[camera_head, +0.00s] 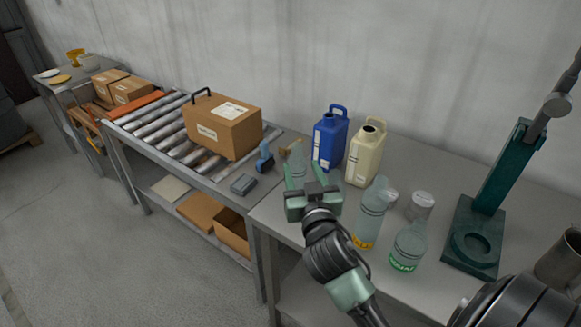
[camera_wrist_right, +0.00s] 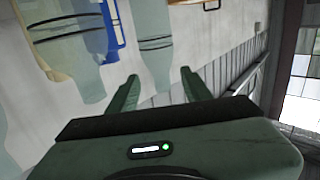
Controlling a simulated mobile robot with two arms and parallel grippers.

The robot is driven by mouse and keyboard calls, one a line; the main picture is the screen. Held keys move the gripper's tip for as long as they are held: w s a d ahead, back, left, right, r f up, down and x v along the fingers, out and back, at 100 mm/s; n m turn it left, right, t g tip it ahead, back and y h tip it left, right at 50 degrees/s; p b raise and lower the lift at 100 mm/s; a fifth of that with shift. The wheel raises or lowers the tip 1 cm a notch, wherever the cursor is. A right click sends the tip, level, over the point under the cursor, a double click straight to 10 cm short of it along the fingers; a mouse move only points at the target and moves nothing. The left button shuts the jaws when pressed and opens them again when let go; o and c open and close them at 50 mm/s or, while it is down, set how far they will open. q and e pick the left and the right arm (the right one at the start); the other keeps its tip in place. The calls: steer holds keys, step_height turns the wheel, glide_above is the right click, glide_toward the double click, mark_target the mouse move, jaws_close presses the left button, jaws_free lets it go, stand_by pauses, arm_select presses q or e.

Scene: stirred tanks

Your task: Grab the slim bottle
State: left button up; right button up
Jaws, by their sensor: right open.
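A slim clear bottle (camera_head: 298,158) stands on the grey table, left of the blue jug. My right gripper (camera_head: 303,174) is open, with its two green fingers pointing at this bottle, and hides its lower part in the head view. In the right wrist view the slim bottle (camera_wrist_right: 155,45) shows ahead of the open fingers (camera_wrist_right: 160,76), roughly in line with the gap. Whether the fingers reach around it I cannot tell; they are not closed on it. My left gripper is not in view.
A green press stand (camera_head: 474,238) is at right. A roller conveyor with a carton (camera_head: 223,127) is at left.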

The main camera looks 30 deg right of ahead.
mark_target(299, 152)
steer(key=shift+w+d+r, duration=0.3)
steer(key=shift+w+d, duration=0.05)
steer(key=shift+w, duration=0.1)
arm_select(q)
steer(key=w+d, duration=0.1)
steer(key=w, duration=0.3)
arm_select(e)
steer(key=shift+a+r, duration=0.1)
steer(key=shift+r, duration=0.25)
steer(key=shift+w+r+p, duration=0.55)
steer(key=shift+r+p, duration=0.15)
steer(key=shift+p, duration=0.3)
steer(key=shift+d+p+x, duration=0.25)
steer(key=shift+p+x, duration=0.15)
steer(key=shift+x, duration=0.6)
steer(key=shift+w+d+f, duration=0.3)
steer(key=shift+w+f, duration=0.05)
steer(key=shift+w, duration=0.6)
steer(key=shift+d, duration=0.1)
steer(key=c, duration=0.9)
jaws_close()
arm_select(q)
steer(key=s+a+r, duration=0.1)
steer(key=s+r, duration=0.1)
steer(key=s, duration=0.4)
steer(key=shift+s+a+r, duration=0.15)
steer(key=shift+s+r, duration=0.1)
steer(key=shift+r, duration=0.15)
